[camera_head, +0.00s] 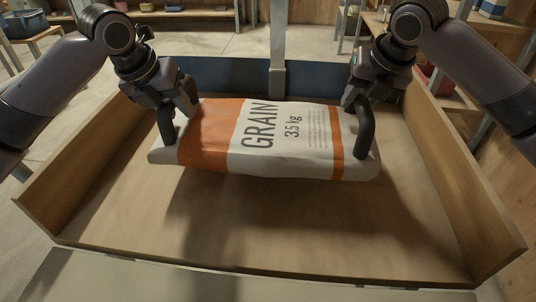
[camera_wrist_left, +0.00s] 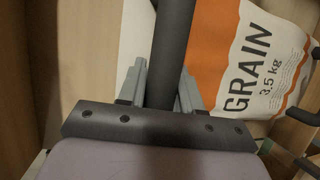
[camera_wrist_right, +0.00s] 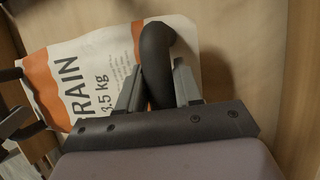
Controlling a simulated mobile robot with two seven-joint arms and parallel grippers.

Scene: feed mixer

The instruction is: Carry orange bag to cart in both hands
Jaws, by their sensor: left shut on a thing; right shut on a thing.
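The orange and white grain bag (camera_head: 215,136) lies flat across the head view, between my two grippers, with a black handle at each end. My left gripper (camera_head: 178,112) is shut on the bag's left handle (camera_head: 166,124). The left wrist view shows that handle (camera_wrist_left: 173,50) between the fingers (camera_wrist_left: 160,85), with the bag (camera_wrist_left: 225,60) beside it. My right gripper (camera_head: 358,105) is shut on the right handle (camera_head: 367,130). The right wrist view shows it (camera_wrist_right: 156,60) between the fingers (camera_wrist_right: 158,88). The bag is over the wooden cart bed (camera_head: 270,235), with a shadow below its front edge.
The cart bed has a low wooden wall on the left (camera_head: 75,175) and on the right (camera_head: 462,180). A blue panel (camera_head: 230,75) and a grey post (camera_head: 277,60) stand at the back. The front of the bed is clear. Shelving stands at the far right.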

